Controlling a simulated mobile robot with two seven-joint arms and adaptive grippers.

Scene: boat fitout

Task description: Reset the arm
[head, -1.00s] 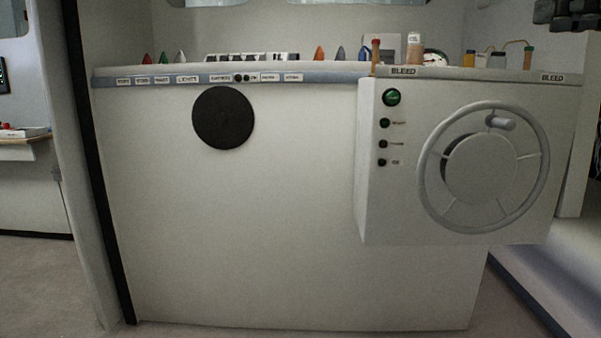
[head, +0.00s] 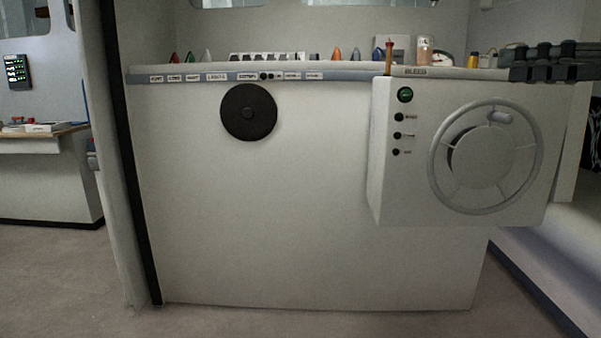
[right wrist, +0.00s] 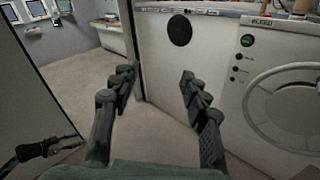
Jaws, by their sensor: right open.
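My right gripper (head: 515,62) comes in at the upper right of the head view, in front of the right end of the console top. In the right wrist view its two dark fingers (right wrist: 158,88) stand wide apart with nothing between them. Past the fingers are bare floor and the white console front. My left gripper is not clearly visible in the head view. A dark gripper-like part (right wrist: 45,148) shows at the lower left of the right wrist view; I cannot tell its state.
The white console (head: 300,200) bears a black round disc (head: 248,112) and a box with a grey handwheel (head: 487,156). Coloured levers, switches and small bottles line its top. A side bench (head: 40,142) stands at the left. Floor (head: 60,270) in front is clear.

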